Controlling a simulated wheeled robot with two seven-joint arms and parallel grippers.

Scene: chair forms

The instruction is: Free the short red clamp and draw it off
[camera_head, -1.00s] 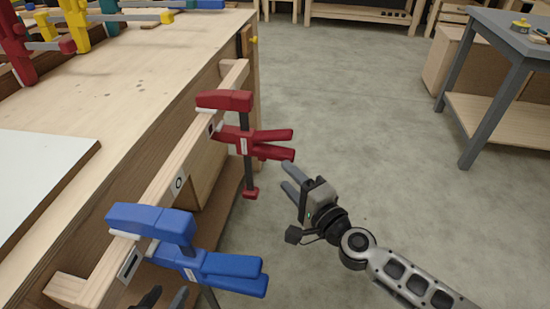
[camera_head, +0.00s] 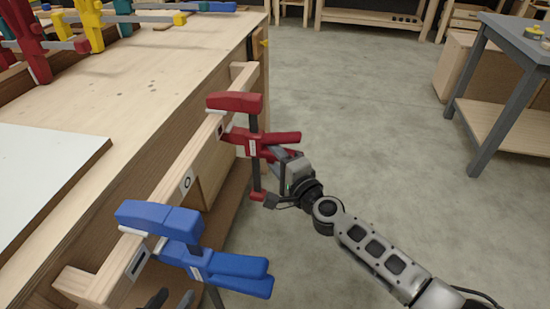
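The short red clamp (camera_head: 238,104) sits over the wooden rail (camera_head: 205,138) on the bench's side. Its dark bar (camera_head: 254,160) hangs down to a red foot, and its two red handles (camera_head: 280,137) point right. My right gripper (camera_head: 273,156) is at the lower handle, from the right and below. Its fingers overlap the handle in the picture and are partly hidden, so I cannot tell whether they grip it. A blue clamp (camera_head: 160,217) sits on the rail nearer to me. My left gripper (camera_head: 168,299) shows only its two separated fingertips at the bottom edge, below the blue clamp.
The bench top (camera_head: 150,90) bears a white board (camera_head: 45,175) and, at the far left, several red, yellow and teal clamps. A grey table (camera_head: 515,40) stands at the right. The floor (camera_head: 400,120) between is clear.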

